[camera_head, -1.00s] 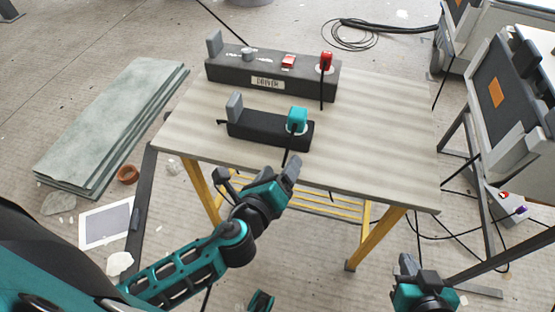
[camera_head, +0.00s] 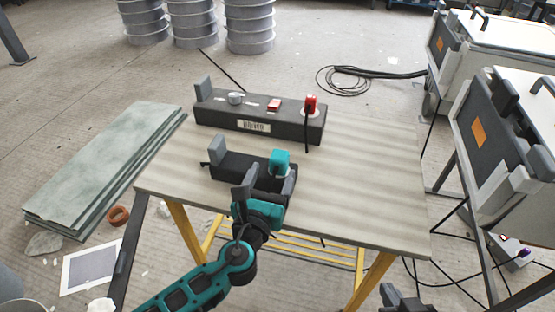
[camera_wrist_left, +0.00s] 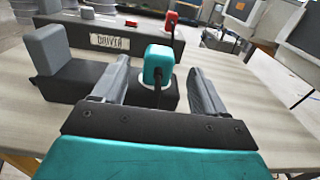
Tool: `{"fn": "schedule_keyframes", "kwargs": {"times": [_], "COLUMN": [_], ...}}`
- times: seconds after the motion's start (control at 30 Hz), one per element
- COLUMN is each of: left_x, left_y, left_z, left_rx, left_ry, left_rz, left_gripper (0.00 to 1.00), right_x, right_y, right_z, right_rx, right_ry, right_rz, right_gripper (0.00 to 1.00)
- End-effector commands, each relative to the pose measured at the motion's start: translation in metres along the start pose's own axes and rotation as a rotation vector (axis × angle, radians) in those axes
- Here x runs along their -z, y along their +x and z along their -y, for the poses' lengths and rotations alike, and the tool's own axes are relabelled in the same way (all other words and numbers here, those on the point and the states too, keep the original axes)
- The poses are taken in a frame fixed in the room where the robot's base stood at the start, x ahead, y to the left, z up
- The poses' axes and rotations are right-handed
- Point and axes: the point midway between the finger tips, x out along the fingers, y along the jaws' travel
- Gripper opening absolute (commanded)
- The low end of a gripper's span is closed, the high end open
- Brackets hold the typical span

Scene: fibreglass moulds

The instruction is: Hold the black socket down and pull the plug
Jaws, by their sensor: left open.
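The black socket (camera_head: 228,168) is a low black block with a grey upright tab at its left end, on the table near its front. A teal plug (camera_head: 279,160) stands in its right end, with a black cord. The socket (camera_wrist_left: 75,82) and plug (camera_wrist_left: 158,62) also show in the left wrist view. My left gripper (camera_head: 267,184) is open at the front of the socket. In the wrist view its fingers lie either side of the plug, with a gap; I cannot tell whether they touch the block. My right gripper (camera_head: 404,298) is cut off at the bottom edge, its jaws unclear.
A longer dark box labelled DRIVER (camera_head: 225,116) with a red plug (camera_head: 310,104) stands behind the socket. The table's right half (camera_head: 375,180) is clear. Stacked slabs (camera_head: 105,165) lie on the floor at left. Grey machines (camera_head: 510,130) stand at right.

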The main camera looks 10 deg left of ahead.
Motion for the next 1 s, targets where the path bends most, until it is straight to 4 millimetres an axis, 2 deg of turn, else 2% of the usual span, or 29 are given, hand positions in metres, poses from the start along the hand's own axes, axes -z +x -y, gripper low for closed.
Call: {"fn": "schedule_keyframes", "kwargs": {"times": [0.03,0.2,0.4,0.8,1.0], "left_x": [0.000,0.000,0.001,0.000,0.001], "left_y": [0.011,0.041,0.061,0.067,0.066], "left_z": [0.000,0.000,0.000,0.000,0.000], "left_rx": [-0.002,-0.001,0.000,0.000,0.000], "left_ry": [0.001,0.000,-0.001,-0.001,-0.001], "left_rz": [0.002,0.002,0.000,-0.001,-0.001], "left_gripper": [0.72,0.72,0.72,0.71,0.52], "right_x": [-0.002,-0.005,-0.009,-0.004,-0.002], "right_y": [0.001,0.002,0.003,0.002,0.003], "right_z": [0.000,0.000,0.000,-0.001,-0.001], "right_rx": [0.000,0.000,0.001,0.004,0.004], "right_ry": [0.001,0.002,0.003,-0.007,-0.010], "right_rz": [0.002,0.008,0.016,0.006,0.002], "right_gripper": [0.00,0.00,0.00,0.00,0.00]}}
